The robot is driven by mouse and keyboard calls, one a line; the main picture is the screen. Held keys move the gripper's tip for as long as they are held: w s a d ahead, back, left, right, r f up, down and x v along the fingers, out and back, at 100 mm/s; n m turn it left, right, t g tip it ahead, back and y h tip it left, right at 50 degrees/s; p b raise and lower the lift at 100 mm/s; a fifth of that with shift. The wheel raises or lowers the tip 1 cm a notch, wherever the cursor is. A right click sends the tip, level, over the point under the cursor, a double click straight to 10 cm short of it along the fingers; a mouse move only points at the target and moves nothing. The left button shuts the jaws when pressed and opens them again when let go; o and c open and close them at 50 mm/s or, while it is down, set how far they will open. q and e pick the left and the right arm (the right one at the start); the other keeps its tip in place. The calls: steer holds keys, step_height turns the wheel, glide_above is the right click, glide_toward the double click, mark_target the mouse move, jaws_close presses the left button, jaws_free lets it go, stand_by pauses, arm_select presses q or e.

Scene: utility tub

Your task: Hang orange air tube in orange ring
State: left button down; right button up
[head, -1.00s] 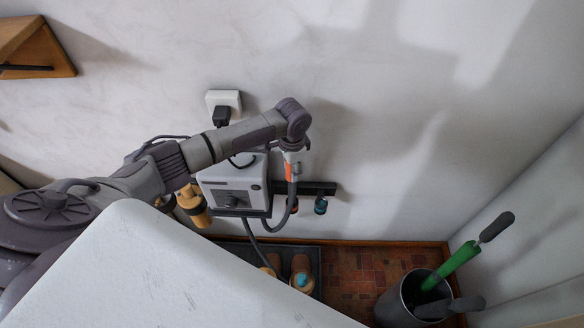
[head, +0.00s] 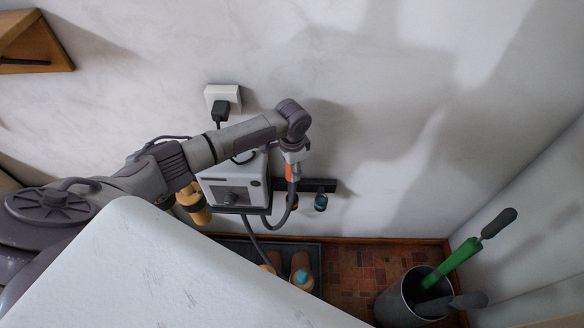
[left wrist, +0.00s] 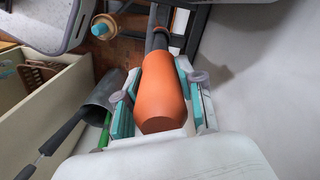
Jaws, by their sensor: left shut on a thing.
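The orange air tube's nozzle (left wrist: 163,88) fills the middle of the left wrist view, held between the teal pads of my left gripper (left wrist: 158,100). Its dark hose (head: 282,221) loops down and left to the grey box. In the head view my left gripper (head: 292,158) points down, with the orange nozzle (head: 289,173) just below it, in front of the dark wall rail (head: 319,185). A teal ring holder (head: 321,202) hangs from the rail to the right. The orange ring cannot be made out clearly; the hose and nozzle cover that area. My right gripper is not in view.
The grey box (head: 233,191) is on the wall left of the rail, below a white socket with a plug (head: 222,104). A white surface (head: 150,270) fills the lower left.

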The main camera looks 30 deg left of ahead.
arm_select(q)
step_height(320, 180, down, 7)
steer(key=b, duration=0.4)
stand_by(2.8)
steer(key=shift+r, duration=0.1)
steer(key=shift+r+p, duration=7.15)
steer(key=shift+p, duration=0.15)
steer(key=shift+f, duration=0.2)
